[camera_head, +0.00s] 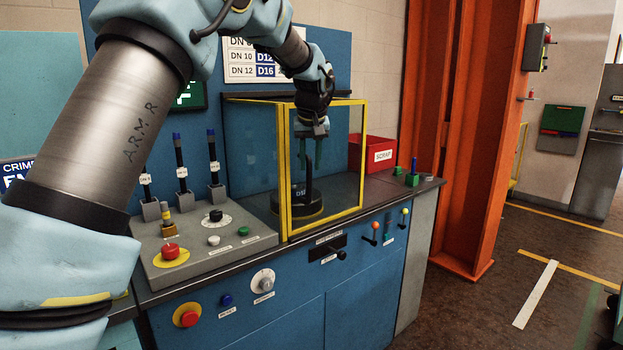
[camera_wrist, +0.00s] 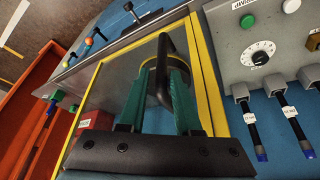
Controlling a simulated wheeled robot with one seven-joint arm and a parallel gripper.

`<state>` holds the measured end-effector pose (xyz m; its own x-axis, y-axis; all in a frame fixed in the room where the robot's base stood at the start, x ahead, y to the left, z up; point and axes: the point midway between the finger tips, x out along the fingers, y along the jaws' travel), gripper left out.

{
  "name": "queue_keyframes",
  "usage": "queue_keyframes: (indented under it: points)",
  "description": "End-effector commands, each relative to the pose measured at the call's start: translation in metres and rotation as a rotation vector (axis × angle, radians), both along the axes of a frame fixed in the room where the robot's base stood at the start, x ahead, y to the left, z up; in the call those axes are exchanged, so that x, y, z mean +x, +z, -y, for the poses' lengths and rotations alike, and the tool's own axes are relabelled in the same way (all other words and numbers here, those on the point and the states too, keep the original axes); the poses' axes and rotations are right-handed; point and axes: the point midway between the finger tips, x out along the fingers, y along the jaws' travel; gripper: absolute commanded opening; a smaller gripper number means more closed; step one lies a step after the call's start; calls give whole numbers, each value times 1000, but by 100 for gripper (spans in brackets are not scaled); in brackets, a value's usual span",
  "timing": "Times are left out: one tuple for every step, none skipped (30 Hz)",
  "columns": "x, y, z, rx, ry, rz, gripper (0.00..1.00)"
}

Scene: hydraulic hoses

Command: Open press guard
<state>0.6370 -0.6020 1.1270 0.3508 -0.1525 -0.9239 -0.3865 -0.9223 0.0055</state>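The press guard is a clear box with a yellow frame (camera_head: 284,175) on the blue bench, and it stands closed around the press. Its yellow edge (camera_wrist: 207,85) also shows in the wrist view. My gripper (camera_head: 312,165) points down at the guard, in front of the press in the head view. In the wrist view my gripper's teal fingers (camera_wrist: 164,72) stand on either side of a black bar handle (camera_wrist: 166,45). I cannot tell whether they touch it. The die (camera_head: 298,208) inside is partly hidden.
A control panel (camera_head: 205,255) with a red button and knobs is left of the guard. A red scrap bin (camera_head: 372,153) stands behind it to the right. Small levers (camera_head: 374,232) stick out from the bench front. An orange column (camera_head: 465,130) rises at the right.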

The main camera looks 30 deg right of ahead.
Motion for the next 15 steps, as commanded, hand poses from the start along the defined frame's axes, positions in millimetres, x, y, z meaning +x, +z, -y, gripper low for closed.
queue_keyframes:
  points:
    - [4,-8,1,3,1,-3,32]
    - [5,-14,1,4,1,-4,32]
    - [8,-20,2,3,1,-3,32]
    - [10,-25,3,3,1,-3,32]
    - [12,-30,4,3,2,-3,32]
    - [14,-36,5,3,2,-2,32]
    - [16,-40,5,3,2,-2,32]
    - [17,-44,6,3,2,-2,32]
    - [19,-48,7,1,1,-2,32]
    - [20,-51,8,1,1,-2,32]
    - [21,-54,8,1,1,-1,32]
    - [22,-57,8,1,1,-1,32]
    - [23,-58,9,1,0,-1,32]
    - [23,-60,9,0,0,0,32]
    - [24,-61,9,0,0,0,32]
